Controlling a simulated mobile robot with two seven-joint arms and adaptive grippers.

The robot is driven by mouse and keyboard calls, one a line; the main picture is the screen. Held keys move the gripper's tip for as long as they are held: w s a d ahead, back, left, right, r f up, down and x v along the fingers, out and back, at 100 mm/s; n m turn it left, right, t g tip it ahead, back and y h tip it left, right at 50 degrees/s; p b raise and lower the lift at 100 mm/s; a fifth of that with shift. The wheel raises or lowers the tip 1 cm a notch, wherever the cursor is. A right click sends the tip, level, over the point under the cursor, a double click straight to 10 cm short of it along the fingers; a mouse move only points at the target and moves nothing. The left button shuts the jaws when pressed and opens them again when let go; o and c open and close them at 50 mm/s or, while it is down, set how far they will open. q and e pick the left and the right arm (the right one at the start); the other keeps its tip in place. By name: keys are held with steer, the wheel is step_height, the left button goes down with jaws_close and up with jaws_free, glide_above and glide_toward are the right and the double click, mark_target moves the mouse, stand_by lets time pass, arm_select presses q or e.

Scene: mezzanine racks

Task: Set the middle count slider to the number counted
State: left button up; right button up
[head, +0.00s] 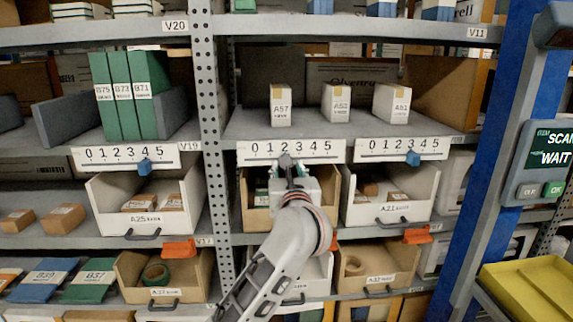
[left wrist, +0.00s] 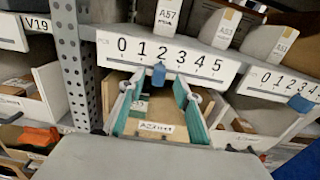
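The middle count scale (head: 290,149), a white strip numbered 0 to 5, is on the shelf edge. In the left wrist view, its blue slider (left wrist: 158,74) sits below about the 2. My left gripper (head: 288,163) is in front of this scale and hides the slider in the head view. In the left wrist view the gripper (left wrist: 158,82) is open, with one teal-padded finger on each side of the slider; I cannot tell whether either touches it. My right gripper is not in view.
A tan bin (left wrist: 152,128) lies behind my fingers. A perforated upright (head: 210,140) stands left. A panel (head: 543,160) reads "WAIT".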

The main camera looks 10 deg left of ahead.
arm_select(q)
steer(key=shift+v, duration=1.4)
